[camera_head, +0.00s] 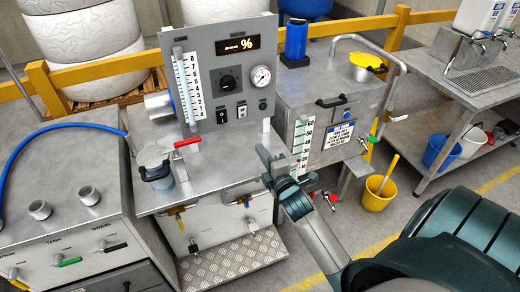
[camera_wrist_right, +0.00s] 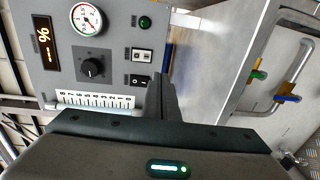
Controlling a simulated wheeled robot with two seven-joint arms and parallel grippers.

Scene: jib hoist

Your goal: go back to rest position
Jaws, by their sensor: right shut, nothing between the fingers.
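My right gripper (camera_head: 266,156) is shut and empty. Its arm comes in from the lower right of the head view, and the fingers point up and left, in front of the control bench. In the right wrist view the gripper's dark fingers (camera_wrist_right: 166,92) stick up past the housing, with the control panel (camera_wrist_right: 80,60) behind them. I see no contact between the gripper and the bench, but the exact gap cannot be told. My left gripper is not in view.
The grey control panel (camera_head: 222,80) stands on a steel bench with a red-handled valve (camera_head: 187,143). A steel tank box (camera_head: 330,100) stands right of it. A yellow bucket (camera_head: 378,192) is on the floor. A yellow rail (camera_head: 100,64) runs behind. Floor at front centre is partly clear.

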